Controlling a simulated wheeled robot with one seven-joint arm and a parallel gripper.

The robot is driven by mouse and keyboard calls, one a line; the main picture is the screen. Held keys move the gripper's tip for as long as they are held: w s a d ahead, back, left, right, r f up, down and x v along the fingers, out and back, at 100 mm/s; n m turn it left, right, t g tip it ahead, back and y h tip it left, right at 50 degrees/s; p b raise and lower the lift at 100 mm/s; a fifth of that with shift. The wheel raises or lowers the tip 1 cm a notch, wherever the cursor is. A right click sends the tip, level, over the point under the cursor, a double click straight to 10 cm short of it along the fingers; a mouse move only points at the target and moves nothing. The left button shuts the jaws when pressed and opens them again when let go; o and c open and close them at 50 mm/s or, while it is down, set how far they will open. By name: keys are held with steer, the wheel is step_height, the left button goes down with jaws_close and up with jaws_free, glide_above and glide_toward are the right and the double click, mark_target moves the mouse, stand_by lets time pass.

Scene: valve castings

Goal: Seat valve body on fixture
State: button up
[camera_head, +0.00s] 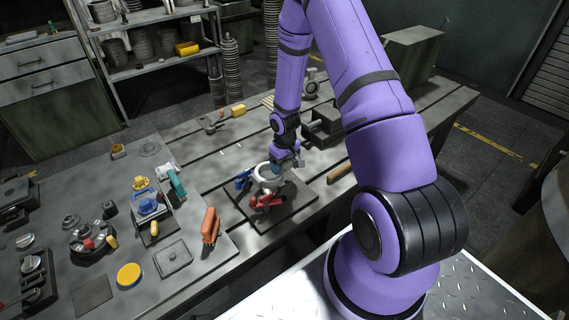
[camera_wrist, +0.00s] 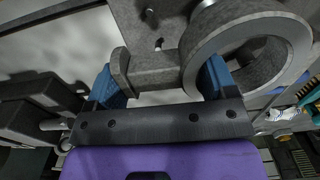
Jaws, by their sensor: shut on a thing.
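My gripper (camera_head: 288,163) is shut on the valve body, a pale grey casting with a round ring (camera_head: 262,172), above or at the fixture plate (camera_head: 297,206). In the wrist view the blue fingers of my gripper (camera_wrist: 162,84) stand either side of the casting's neck, and the valve body's large ring (camera_wrist: 247,28) is at the right. A blue clamp (camera_head: 243,179) is left of the casting and a red clamp (camera_head: 267,201) is in front of it. I cannot tell whether the valve body touches the fixture; its underside is hidden.
An orange-red tool (camera_head: 210,225) lies left of the fixture plate, and a wooden handle (camera_head: 338,171) lies to its right. A teal-handled tool (camera_head: 177,183) and a yellow-topped blue part (camera_head: 146,204) are further left. Some slotted bench top is bare.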

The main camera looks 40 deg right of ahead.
mark_target(285, 182)
steer(key=shift+f, duration=2)
steer(key=shift+f, duration=1.15)
steer(key=o, duration=1.8)
step_height(285, 182, up, 11)
steer(key=shift+f, duration=0.1)
